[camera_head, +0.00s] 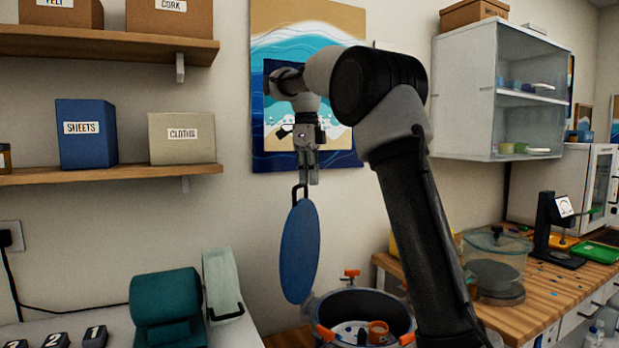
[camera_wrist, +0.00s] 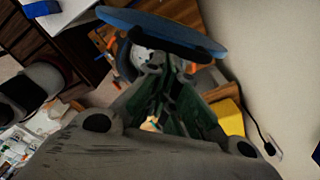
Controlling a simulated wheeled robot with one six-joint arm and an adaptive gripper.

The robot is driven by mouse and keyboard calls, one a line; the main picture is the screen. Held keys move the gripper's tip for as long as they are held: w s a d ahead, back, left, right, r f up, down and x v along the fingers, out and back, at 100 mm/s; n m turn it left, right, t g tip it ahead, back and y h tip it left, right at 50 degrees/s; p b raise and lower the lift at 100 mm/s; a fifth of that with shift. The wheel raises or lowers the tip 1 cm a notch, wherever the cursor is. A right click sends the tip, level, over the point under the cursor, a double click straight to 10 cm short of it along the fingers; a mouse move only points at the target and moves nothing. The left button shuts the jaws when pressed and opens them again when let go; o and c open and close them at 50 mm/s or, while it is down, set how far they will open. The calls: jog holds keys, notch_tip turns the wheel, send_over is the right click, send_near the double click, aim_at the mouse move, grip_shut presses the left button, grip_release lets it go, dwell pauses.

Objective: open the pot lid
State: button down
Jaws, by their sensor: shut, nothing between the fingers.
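The blue round lid (camera_head: 299,252) stands nearly upright, tilted slightly, at the left side of the open pot (camera_head: 330,306). Its dark loop handle (camera_head: 294,197) is at its top edge. Its lower edge is at the pot's rim; I cannot make out a hinge. My gripper (camera_head: 308,180) points down just above the handle, shut with nothing between its fingers. I cannot tell whether the fingertips touch the handle. The wrist view shows the blue lid (camera_wrist: 165,32) beyond my fingers (camera_wrist: 165,85). Orange clamps (camera_head: 351,274) sit around the pot's rim.
A wooden bench (camera_head: 530,305) with a clear vessel (camera_head: 494,262) is at the right. A teal machine (camera_head: 167,305) stands on the left counter. Shelves with boxes (camera_head: 86,134) hang at the left, a white cabinet (camera_head: 480,90) at the upper right. A picture (camera_head: 290,35) hangs behind my gripper.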

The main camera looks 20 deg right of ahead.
notch_tip(320, 180, up, 8)
jog(key=shift+f, duration=0.25)
jog(key=s+d+n+t, duration=0.1)
jog(key=s+n, duration=0.7)
jog(key=s, duration=0.2)
jog(key=s+d+f+n+t, duration=0.1)
jog(key=s+f+n+t, duration=0.2)
jog(key=s+f+n, duration=1.5)
jog(key=s+f, duration=0.4)
jog(key=s, duration=0.2)
jog(key=shift+s+n+t, duration=0.3)
jog(key=shift+s, duration=0.05)
